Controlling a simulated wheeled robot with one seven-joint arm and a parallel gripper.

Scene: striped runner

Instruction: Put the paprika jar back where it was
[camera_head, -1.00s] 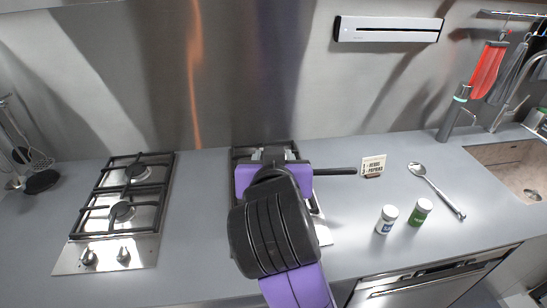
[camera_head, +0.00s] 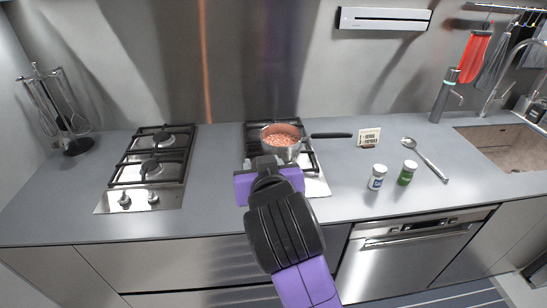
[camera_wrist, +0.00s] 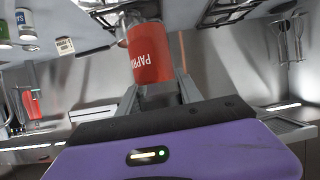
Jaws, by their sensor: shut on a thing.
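The paprika jar (camera_wrist: 150,55) shows in the wrist view, with an orange-red label reading "PAPR" and the rest turned out of sight. My gripper (camera_wrist: 158,88) is shut on it, a finger at each side. In the head view my gripper (camera_head: 268,165) is at the front of the right hob, on the near side of a steel pot (camera_head: 283,155) with reddish contents. The jar is hidden there behind my wrist. A small card (camera_head: 369,137) on the counter lists numbered words, too small to read surely.
A blue-labelled jar (camera_head: 376,178) and a green-labelled jar (camera_head: 407,174) stand right of the hob. A spoon (camera_head: 428,160) lies beside them. The pot's dark handle (camera_head: 331,135) points right. The left hob (camera_head: 153,165) is empty. Counter between the hobs is clear.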

